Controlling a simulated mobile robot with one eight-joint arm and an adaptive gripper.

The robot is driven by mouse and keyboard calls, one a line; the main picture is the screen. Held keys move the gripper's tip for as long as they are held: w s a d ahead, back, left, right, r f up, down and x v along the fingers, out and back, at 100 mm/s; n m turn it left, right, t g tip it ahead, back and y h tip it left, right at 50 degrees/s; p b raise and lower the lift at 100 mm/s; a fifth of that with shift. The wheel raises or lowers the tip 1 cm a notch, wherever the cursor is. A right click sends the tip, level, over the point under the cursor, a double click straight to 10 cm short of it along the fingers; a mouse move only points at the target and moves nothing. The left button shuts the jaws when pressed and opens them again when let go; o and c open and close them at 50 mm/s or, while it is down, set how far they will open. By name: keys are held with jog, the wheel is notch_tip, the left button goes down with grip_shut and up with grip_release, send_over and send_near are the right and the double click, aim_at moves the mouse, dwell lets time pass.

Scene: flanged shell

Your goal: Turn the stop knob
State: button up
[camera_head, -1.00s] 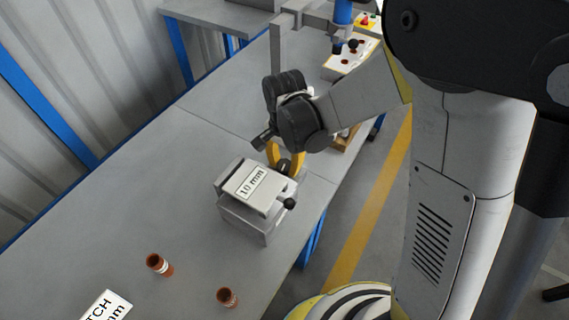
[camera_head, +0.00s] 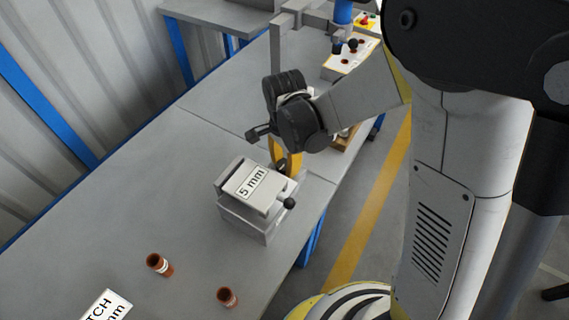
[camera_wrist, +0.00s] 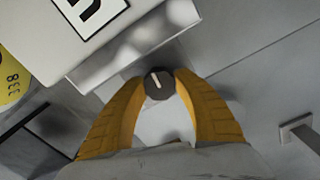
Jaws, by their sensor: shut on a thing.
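The stop knob (camera_wrist: 160,86) is a small dark, many-sided knob with a pale pointer line, on the side of a grey box-shaped device (camera_head: 244,215). In the wrist view my gripper's (camera_wrist: 159,76) two yellow fingers are shut on the knob from both sides. In the head view my gripper (camera_head: 283,168) is at the device's far side and mostly hides the knob. The label (camera_head: 252,182) on the device's top reads "5 mm".
A black ball handle (camera_head: 289,203) sticks out of the device's right side. A control panel with buttons (camera_head: 350,58) is at the back. The bench left of the device is clear.

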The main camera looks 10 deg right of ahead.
aim_at(285, 164)
jog(key=o, duration=1.2)
jog(key=shift+c, duration=0.2)
notch_tip(285, 164, up, 12)
jog(key=s+d+r+n+t, duration=0.3)
jog(key=s+d+n, duration=0.2)
jog(key=d, duration=0.1)
jog(key=s+d+r+n+t, duration=0.3)
jog(key=s+d+n+t, duration=0.1)
jog(key=s+d+n, duration=0.1)
jog(key=shift+s+d+n, duration=0.4)
jog(key=shift+d+n, duration=0.4)
jog(key=shift+d, duration=0.45)
